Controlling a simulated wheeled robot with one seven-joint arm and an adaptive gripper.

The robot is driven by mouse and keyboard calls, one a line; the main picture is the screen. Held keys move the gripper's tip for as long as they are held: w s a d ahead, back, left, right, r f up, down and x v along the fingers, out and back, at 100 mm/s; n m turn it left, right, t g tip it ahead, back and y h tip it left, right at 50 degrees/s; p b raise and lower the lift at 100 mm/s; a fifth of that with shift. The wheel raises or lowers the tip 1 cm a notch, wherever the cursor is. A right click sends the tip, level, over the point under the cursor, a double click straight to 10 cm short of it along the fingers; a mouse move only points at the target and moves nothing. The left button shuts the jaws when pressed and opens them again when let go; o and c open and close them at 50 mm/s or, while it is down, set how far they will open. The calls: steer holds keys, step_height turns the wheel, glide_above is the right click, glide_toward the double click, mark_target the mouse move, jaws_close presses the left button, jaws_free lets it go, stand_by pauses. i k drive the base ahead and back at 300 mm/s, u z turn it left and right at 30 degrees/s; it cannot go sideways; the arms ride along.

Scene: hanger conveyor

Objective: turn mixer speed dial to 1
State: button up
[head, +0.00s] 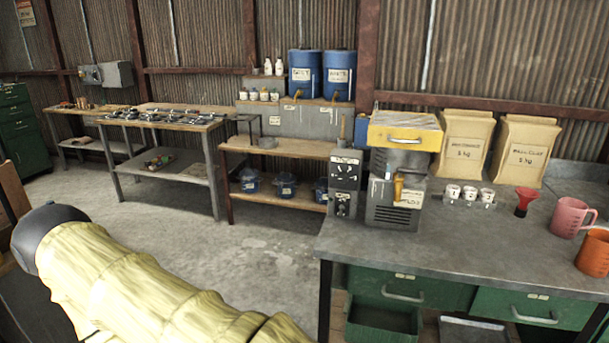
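A grey mixer-like machine (398,190) with a yellow top (405,131) stands on the grey worktop at the right. At its left is a dark control panel (345,182) with small white markings and knobs. Which knob is the speed dial, and where it points, is too small to tell. My arm, in a pale yellow sleeve with a dark rounded end, crosses the lower left, well away from the panel. My gripper's fingers do not show.
The worktop (470,245) holds three small white cups (469,194), a red funnel (525,201), a pink jug (571,217), an orange jug (594,254) and two paper sacks (463,150) behind. Green drawers (410,288) sit below. The concrete floor (265,255) left of the worktop is clear.

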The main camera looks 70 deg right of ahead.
mark_target(344, 177)
steer(key=i, duration=0.65)
steer(key=z, duration=2.1)
